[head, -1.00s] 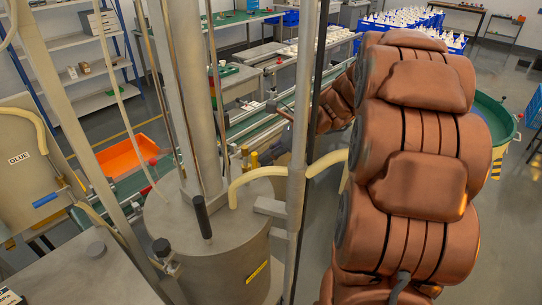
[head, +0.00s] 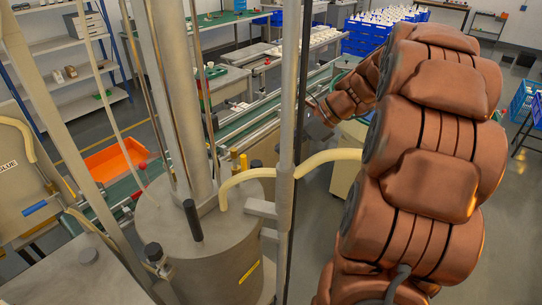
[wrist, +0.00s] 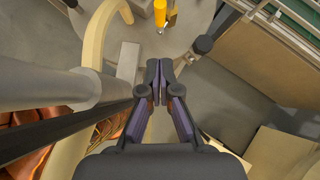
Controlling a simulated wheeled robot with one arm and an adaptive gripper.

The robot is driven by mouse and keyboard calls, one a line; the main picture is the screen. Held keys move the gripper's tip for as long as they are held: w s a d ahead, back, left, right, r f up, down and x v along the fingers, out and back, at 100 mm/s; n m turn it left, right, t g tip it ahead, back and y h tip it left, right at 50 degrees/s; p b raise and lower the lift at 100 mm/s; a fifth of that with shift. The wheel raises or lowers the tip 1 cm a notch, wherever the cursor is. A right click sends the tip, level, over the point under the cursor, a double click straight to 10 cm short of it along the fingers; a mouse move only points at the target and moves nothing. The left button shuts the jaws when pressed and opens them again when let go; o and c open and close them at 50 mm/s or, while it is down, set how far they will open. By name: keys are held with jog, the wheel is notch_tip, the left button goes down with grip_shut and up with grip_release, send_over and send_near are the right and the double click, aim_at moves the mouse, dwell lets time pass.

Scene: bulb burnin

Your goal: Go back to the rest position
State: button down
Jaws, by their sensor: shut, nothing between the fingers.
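My gripper (wrist: 160,72) is shut and empty in the wrist view, its two dark fingertips close together. It hangs above the floor beside the grey metal tank (wrist: 200,22), whose lid fills the top of that view. In the head view my arm reaches up on the right and bends back, and the grey wrist end (head: 318,124) shows just right of a thin upright post (head: 287,120). The fingertips are hard to make out there.
The tank (head: 215,240) with its posts and pale yellow hose (head: 330,160) stands close to my arm. A conveyor (head: 250,125) runs behind it. An orange bin (head: 115,160) lies left, blue crates (head: 370,35) stand behind. Grey floor (head: 500,200) is open at right.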

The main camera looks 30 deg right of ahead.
jog(key=shift+b+v, duration=0.5)
jog(key=shift+v, duration=2.25)
jog(key=shift+f, duration=0.15)
